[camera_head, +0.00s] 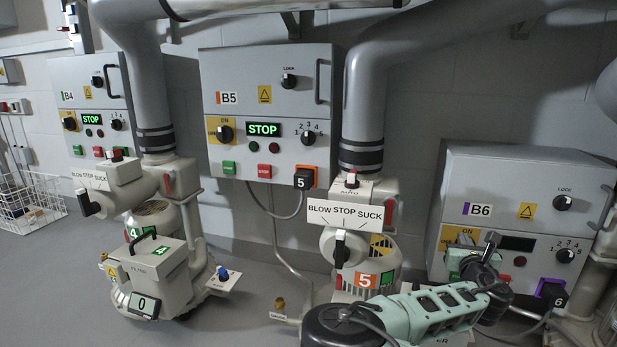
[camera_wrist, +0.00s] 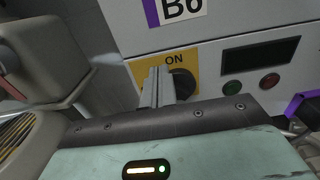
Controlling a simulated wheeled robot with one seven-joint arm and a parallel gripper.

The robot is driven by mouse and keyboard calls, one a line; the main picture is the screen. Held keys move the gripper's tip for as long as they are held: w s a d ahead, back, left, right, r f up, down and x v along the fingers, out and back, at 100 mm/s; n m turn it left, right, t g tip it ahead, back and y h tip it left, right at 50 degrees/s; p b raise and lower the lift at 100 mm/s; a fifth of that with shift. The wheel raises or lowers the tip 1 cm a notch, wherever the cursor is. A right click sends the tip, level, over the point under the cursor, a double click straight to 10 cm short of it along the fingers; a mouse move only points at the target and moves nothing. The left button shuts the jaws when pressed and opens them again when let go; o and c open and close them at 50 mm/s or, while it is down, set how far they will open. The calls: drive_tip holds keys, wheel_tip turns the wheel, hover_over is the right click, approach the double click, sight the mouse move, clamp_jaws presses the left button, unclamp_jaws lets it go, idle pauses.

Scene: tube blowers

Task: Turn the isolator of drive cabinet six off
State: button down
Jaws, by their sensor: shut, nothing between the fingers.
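Drive cabinet B6 (camera_head: 518,190) is the grey box at the right, with a purple-striped label. Its isolator is a dark round knob on a yellow plate (camera_head: 459,236) at the lower left of its front. In the wrist view the knob (camera_wrist: 184,84) shows beside the plate's ON word (camera_wrist: 174,59). My gripper (camera_head: 491,239) is in front of this plate. In the wrist view its fingers (camera_wrist: 155,82) are shut and empty, overlapping the knob's left side. I cannot tell whether they touch it. The knob's pointer is hidden. The B6 display (camera_wrist: 261,56) is dark.
Cabinet B5 (camera_head: 265,100) and cabinet B4 (camera_head: 90,90) have lit STOP displays. Blower five (camera_head: 362,240) and its thick pipe (camera_head: 365,100) stand left of B6. A black plug marked 6 (camera_head: 553,293) with a cable is at B6's lower right.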

drive_tip(key=shift+p+v, duration=0.35)
drive_tip(key=shift+v, duration=2.45)
